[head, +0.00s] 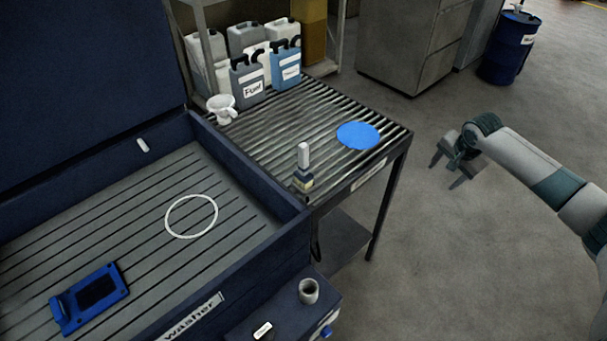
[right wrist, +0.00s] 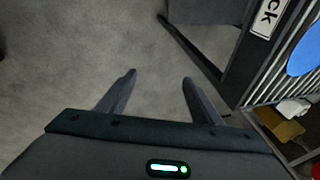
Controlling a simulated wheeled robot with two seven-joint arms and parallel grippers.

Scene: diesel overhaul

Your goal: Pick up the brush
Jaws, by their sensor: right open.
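The brush (head: 303,168) stands upright on the near edge of the slatted rack table, beside the washer's wall. It has a pale handle on top and a dark, yellowish lower part. My right gripper (head: 452,170) is open and empty over the floor, to the right of the table and well apart from the brush. In the right wrist view its two fingers (right wrist: 158,82) are spread with only floor between them. The brush does not show in the right wrist view. My left gripper is not in view.
The slatted table (head: 270,130) holds a blue disc (head: 358,135), a white cup (head: 222,108) and several jugs (head: 247,82). The blue washer basin (head: 250,160) holds a blue fixture (head: 90,297) and a white ring (head: 191,216). A grey cup (head: 309,291) stands on its front ledge.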

